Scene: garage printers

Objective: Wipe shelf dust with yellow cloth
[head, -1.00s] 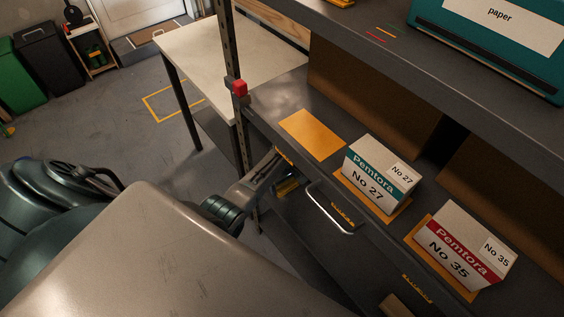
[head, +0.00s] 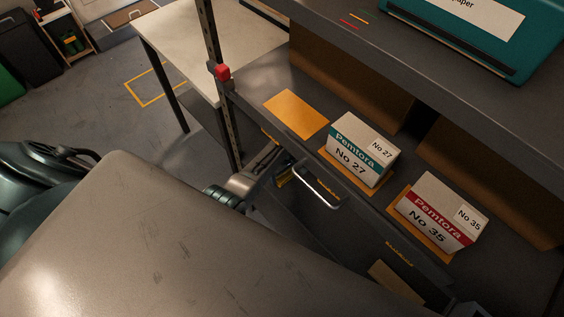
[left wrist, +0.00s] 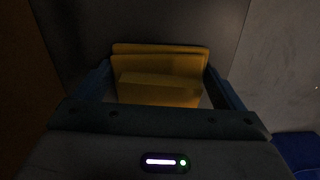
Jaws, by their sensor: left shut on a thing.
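The yellow cloth (left wrist: 160,80) shows in the left wrist view as a folded yellow block between the two fingers of my left gripper (left wrist: 162,92). The gripper is shut on it. In the head view my left gripper (head: 282,172) is low at the shelf unit's front, beside the metal handle, with a bit of yellow at its tip. It is below the dark grey shelf (head: 285,82) that holds the boxes. The surface under the cloth is too dark to read, and I cannot make out dust. My right gripper is not in view.
White boxes No 27 (head: 362,150) and No 35 (head: 438,215) stand on orange mats; another orange mat (head: 297,113) is bare. A metal handle (head: 315,188) juts out near my gripper. A teal paper bin (head: 445,35) sits above.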

